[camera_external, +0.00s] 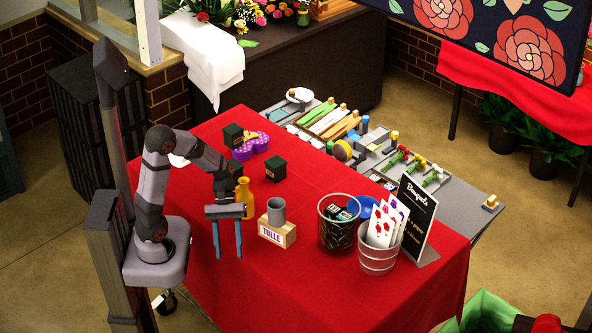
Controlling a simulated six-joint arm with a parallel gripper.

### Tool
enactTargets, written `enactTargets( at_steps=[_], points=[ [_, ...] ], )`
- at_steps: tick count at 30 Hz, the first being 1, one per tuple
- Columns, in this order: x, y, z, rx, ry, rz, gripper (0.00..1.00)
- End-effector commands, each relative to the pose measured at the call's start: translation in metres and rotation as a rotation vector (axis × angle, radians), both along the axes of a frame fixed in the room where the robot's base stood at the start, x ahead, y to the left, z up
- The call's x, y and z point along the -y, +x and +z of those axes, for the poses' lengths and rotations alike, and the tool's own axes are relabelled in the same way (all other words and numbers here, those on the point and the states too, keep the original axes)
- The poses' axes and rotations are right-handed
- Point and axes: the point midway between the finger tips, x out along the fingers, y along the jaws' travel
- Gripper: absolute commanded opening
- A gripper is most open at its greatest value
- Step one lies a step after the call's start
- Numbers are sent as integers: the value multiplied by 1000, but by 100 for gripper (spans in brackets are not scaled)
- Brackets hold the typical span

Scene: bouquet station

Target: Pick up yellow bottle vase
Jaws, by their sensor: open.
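The yellow bottle vase (247,199) stands upright on the red-covered table, just right of my wrist in the external view. Its lower left edge is close to or partly behind my gripper's body. My gripper (229,255) points down with its two blue fingers spread apart and nothing between them. The fingers show in front of the vase and a little to its left, nearer the camera. I cannot tell the height of the fingertips above the cloth.
A grey cup (276,211) sits on a wooden TULLE block (270,236) right of the vase. Dark boxes (276,169) and a purple-yellow item (242,153) lie behind. A dark wire basket (336,238), metal bucket (378,261) and black sign (416,205) stand right. The front cloth is clear.

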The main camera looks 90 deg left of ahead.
Motion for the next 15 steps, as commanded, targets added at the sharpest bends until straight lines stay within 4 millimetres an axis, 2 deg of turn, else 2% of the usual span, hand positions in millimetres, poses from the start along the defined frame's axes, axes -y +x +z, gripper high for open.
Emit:
enactTargets(
  at_steps=[3, 5, 8, 12, 15],
  points=[
    [-31, 20, 28, -14, -182, 300, 45],
    [-51, 29, 43, -6, -278, 439, 45],
    [-92, 39, 69, 28, -437, 657, 45],
    [-157, 37, 103, 116, -642, 912, 45],
    [-204, 24, 108, 201, -764, 1045, 45]
  ],
)
